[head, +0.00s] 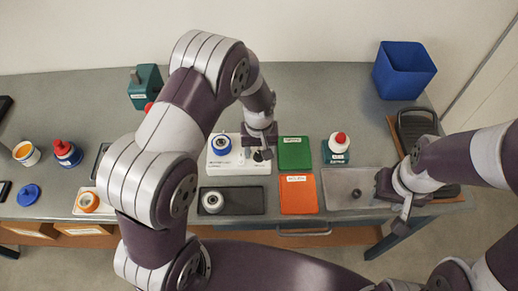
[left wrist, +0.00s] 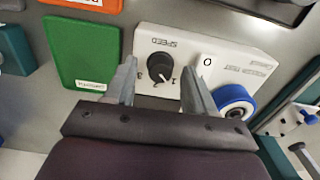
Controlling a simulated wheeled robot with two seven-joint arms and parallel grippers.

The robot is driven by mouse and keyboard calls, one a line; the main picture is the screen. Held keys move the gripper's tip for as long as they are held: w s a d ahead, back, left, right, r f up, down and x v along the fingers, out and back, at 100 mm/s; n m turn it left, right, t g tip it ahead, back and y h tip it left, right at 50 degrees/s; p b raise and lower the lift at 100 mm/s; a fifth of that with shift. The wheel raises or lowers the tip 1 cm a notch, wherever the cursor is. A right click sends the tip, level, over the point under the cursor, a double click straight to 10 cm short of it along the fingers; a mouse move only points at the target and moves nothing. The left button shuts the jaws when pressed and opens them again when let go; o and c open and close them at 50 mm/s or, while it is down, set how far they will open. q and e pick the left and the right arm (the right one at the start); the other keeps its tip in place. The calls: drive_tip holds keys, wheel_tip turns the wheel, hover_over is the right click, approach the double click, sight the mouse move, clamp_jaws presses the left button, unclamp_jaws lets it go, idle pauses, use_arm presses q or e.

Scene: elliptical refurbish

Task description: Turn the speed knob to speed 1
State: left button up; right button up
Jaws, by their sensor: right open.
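The black speed knob (left wrist: 164,68) sits on a white panel (left wrist: 150,38) under the word SPEED, which reads upside down in the left wrist view. Numbers are printed around it; a pale mark shows near its lower edge, but I cannot tell which number it points to. My left gripper (left wrist: 158,62) is open, with one finger on each side of the knob; contact is not clear. In the head view my left gripper (head: 262,150) is over the right part of the white device (head: 236,168) and partly hides the knob. My right gripper (head: 402,222) is open and empty at the right.
A blue-and-white round part (head: 221,145) is on the device, left of the knob. A green tray (head: 294,153), an orange tray (head: 298,194) and a red-topped teal block (head: 337,149) stand to the right. A blue bin (head: 403,70) is at the back right. The back middle of the table is clear.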

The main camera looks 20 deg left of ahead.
sight(259, 154)
use_arm(q)
drive_tip(key=shift+r, duration=0.1)
wheel_tip(259, 154, up, 12)
drive_tip(key=b, duration=0.2)
drive_tip(key=shift+r, duration=0.25)
idle(0.3)
